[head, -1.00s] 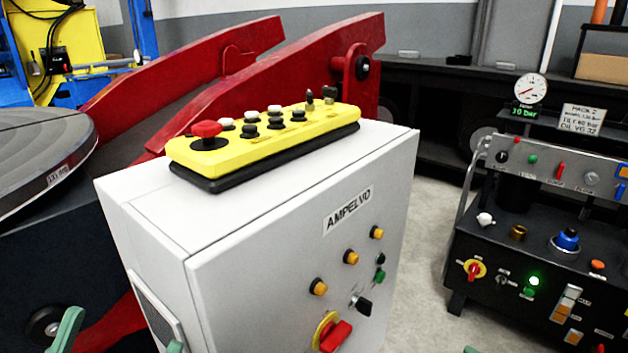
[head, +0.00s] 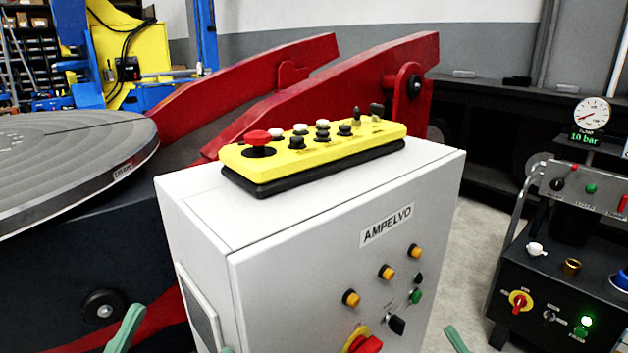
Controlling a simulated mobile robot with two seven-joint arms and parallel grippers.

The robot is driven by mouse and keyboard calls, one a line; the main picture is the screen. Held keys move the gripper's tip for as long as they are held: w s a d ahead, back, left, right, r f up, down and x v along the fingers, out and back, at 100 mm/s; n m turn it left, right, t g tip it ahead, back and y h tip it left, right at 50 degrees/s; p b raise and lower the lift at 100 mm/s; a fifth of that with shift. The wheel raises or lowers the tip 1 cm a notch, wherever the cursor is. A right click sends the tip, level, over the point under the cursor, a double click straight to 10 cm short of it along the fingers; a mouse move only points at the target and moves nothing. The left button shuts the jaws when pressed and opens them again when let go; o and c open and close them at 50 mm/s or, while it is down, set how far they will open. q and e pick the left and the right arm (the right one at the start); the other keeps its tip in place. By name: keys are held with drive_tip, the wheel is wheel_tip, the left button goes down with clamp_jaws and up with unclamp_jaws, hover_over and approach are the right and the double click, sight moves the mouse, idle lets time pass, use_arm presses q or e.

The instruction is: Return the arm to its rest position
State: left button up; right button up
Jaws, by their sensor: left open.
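My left gripper (head: 176,338) shows only at the bottom edge, as two pale green fingertips set well apart. It is open, with nothing seen between them, in front of the lower left of the white AMPELVO cabinet (head: 300,220). The rest of this arm is below the picture. Another green fingertip, of my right gripper (head: 457,340), shows at the bottom edge to the right of the cabinet. The rest of it is out of view.
The grey round table (head: 70,160) of the positioner is at left, with red arms (head: 330,95) behind the cabinet. A black hydraulic unit (head: 535,290) stands at right, its gauge display (head: 586,138) reading 10 bar. Bare floor (head: 470,235) lies between cabinet and unit.

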wheel_tip(320, 180, up, 7)
drive_tip(key=s+m+t+h+p, duration=0.1)
drive_tip(key=s+m+t+h, duration=0.1)
drive_tip(key=m+t, duration=0.15)
use_arm(q)
drive_tip(key=w+a+f+n+g+y+p, duration=0.2)
drive_tip(key=w+f+n+g+y+p, duration=0.2)
drive_tip(key=w+f+n+y+p, duration=0.55)
use_arm(e)
drive_tip(key=w+d+f+m+g+h+p, duration=0.2)
drive_tip(key=w+f+m+g+h+p, duration=0.25)
drive_tip(key=w+f+m+h, duration=0.3)
use_arm(q)
drive_tip(key=s+a+f+n+g+y+p, duration=0.1)
drive_tip(key=s+a+f+g+y+p, duration=0.1)
drive_tip(key=s+f+g+p, duration=0.7)
drive_tip(key=s+f+y+p, duration=0.1)
drive_tip(key=s+p, duration=0.1)
drive_tip(key=p, duration=0.1)
drive_tip(key=shift+s+f+y, duration=0.35)
use_arm(e)
drive_tip(key=s+d+f+m+g+h, duration=0.1)
drive_tip(key=s+f+m+g+h, duration=0.2)
drive_tip(key=s+f+g, duration=0.6)
wheel_tip(320, 180, down, 4)
drive_tip(key=shift+s+d+f+g+h, duration=0.15)
drive_tip(key=shift+s+d+g+h, duration=0.2)
drive_tip(key=shift+s+h, duration=0.35)
use_arm(q)
drive_tip(key=shift+a, duration=0.1)
